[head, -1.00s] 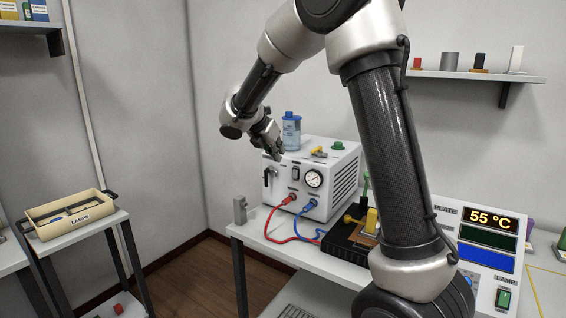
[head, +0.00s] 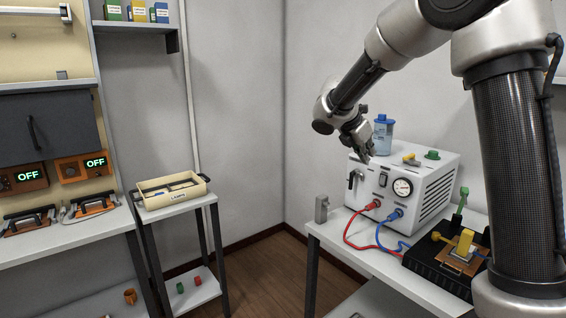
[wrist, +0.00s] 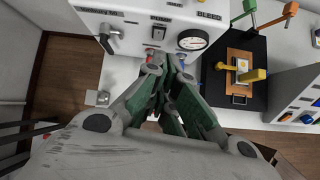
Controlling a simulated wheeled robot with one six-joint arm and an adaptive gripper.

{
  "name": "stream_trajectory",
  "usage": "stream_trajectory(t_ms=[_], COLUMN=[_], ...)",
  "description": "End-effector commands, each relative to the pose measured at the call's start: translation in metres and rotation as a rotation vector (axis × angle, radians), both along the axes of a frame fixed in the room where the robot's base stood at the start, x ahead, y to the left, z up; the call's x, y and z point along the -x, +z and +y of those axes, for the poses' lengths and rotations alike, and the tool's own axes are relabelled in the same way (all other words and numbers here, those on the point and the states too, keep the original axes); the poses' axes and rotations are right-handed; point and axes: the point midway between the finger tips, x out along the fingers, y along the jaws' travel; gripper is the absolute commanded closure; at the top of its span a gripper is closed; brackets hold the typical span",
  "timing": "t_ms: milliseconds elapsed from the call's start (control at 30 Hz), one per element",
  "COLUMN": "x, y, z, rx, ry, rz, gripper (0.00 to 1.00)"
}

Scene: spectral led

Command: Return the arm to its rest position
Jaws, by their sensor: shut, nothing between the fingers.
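My gripper (head: 362,155) hangs at the end of my bent arm, in front of the upper left part of the white machine (head: 436,190) in the head view. In the wrist view my gripper (wrist: 168,62) is shut with its fingertips together and nothing between them. The machine front (wrist: 130,28) with its round gauge (wrist: 193,39) lies just beyond the fingertips. I cannot tell from the views how far the fingers are from it.
A black fixture (head: 432,265) with a yellow block stands right of the red and blue hoses. A small grey block (head: 321,209) sits on the table's left corner. A cream tray (head: 172,190) stands on a small side table. Floor between the tables is clear.

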Motion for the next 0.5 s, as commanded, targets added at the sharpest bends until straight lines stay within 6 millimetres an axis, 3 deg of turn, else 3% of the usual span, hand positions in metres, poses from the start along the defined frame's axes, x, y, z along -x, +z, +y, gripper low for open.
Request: stream_trajectory(t_ms=[67, 200, 500], x=[0.012, 0.061, 0.204], y=[-0.012, -0.041, -0.034], z=[-0.001, -0.004, -0.023], rx=[-0.068, -0.224, -0.574], ry=[-0.125, -0.448, -1.209], rz=[-0.039, -0.103, -0.305], gripper=[1.00, 1.00, 1.00])
